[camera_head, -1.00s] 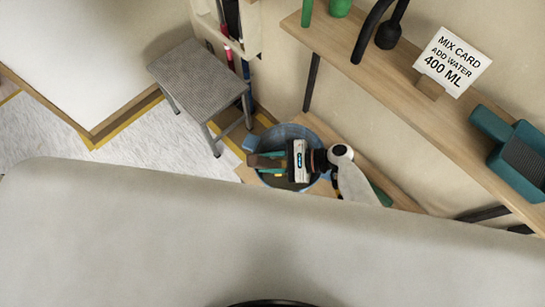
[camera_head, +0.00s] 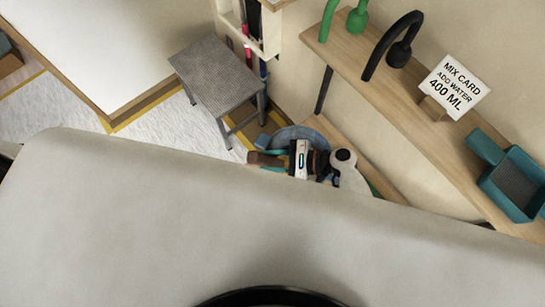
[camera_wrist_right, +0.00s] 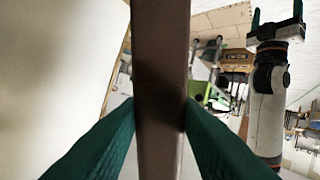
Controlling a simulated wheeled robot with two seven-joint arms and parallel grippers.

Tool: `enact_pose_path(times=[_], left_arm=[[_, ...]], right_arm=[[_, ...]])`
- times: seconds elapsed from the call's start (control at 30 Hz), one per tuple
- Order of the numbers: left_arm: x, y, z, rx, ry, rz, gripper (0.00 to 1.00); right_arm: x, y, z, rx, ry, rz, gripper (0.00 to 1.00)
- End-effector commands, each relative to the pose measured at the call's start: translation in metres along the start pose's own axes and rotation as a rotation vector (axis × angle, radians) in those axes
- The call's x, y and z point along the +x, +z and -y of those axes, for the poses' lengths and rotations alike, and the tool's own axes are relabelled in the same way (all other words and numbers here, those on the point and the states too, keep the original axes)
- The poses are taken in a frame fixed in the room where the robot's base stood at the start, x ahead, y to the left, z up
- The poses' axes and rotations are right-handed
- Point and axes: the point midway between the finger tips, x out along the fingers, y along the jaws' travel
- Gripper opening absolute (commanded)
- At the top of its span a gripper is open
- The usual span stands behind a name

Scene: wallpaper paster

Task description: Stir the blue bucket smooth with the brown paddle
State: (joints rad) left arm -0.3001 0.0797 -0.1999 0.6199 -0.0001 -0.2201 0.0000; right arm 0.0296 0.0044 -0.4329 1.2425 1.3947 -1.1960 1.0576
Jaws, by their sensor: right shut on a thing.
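The blue bucket (camera_head: 292,133) stands on the low wooden board by the wall in the head view. My arm and a pale surface in front hide much of it, and its contents do not show. My right gripper (camera_head: 270,158) is over the near left side of the bucket, shut on the brown paddle (camera_head: 257,159). In the right wrist view the paddle (camera_wrist_right: 160,60) runs upright between the teal fingers of the right gripper (camera_wrist_right: 160,108). My left gripper (camera_wrist_right: 276,24) shows only there, at the upper right, with its fingers apart and empty. The paddle's far end is unclear.
A grey stool (camera_head: 215,75) stands left of the bucket. The wooden shelf (camera_head: 390,100) above right carries a mix card (camera_head: 455,87), a teal tray (camera_head: 512,182) and a black hooked tool (camera_head: 398,50). A white-topped table (camera_head: 100,45) is at upper left.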

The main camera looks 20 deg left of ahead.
Motion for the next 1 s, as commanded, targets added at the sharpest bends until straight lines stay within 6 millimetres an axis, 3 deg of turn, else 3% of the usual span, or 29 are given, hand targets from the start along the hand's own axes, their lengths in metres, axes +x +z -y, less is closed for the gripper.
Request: enact_pose_path(times=[0.47,1.0], left_arm=[[0.0,0.0,0.0,0.0,0.0,0.0,0.72],[0.0,0.0,0.0,0.0,0.0,0.001,0.72]], right_arm=[[0.0,-0.001,-0.001,-0.001,0.0,0.0,0.01],[-0.013,-0.043,-0.013,-0.001,0.001,0.0,0.01]])
